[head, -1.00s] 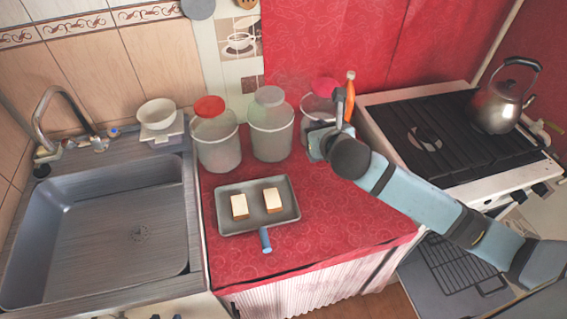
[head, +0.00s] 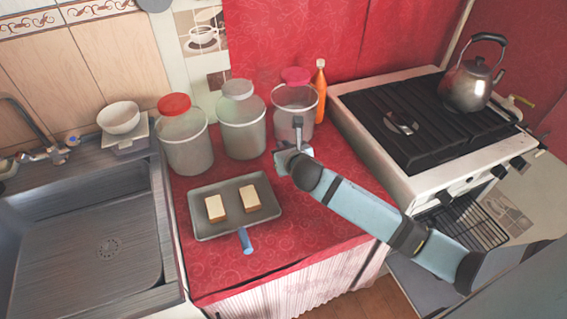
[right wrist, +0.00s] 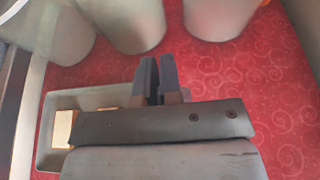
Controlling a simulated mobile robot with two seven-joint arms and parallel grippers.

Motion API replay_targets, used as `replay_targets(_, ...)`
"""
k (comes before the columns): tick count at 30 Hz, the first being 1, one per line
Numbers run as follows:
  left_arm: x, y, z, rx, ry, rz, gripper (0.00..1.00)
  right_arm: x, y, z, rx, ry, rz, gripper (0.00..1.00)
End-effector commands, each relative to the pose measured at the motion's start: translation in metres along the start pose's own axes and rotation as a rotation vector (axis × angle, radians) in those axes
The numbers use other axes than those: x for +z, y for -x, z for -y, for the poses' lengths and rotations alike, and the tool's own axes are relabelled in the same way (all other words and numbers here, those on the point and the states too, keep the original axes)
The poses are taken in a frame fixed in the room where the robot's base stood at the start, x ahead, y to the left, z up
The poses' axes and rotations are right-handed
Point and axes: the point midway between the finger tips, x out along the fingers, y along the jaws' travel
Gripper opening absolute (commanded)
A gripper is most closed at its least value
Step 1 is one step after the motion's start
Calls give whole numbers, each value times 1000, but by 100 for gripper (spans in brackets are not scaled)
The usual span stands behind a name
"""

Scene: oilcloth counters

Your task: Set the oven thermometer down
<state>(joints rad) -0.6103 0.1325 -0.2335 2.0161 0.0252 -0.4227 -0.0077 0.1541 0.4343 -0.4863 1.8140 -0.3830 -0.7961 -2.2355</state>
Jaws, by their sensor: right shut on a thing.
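My right gripper (head: 298,122) is over the red-covered counter, just in front of the jar with the pink lid. Its two dark fingers (right wrist: 158,78) are close together in the right wrist view. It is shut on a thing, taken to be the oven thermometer. I cannot make out the thermometer's face or outline in either view; the fingers and wrist hide it. My left gripper is not in view.
A grey tray (head: 206,232) with two bread slices lies left of the gripper. Jars with red (head: 186,145) and grey (head: 240,125) lids, the pink-lidded jar (head: 280,108) and an orange bottle (head: 320,92) line the back. Counter (head: 312,208) right of the tray is clear.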

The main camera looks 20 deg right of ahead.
Motion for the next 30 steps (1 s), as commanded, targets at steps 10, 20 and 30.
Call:
replay_targets(10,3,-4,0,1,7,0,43,-34,-13,-1,0,-3,-3,0)
replay_targets(20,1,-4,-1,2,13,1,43,-49,-19,0,1,-1,1,0)
replay_targets(30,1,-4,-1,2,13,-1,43,-51,-20,0,0,-1,0,31)
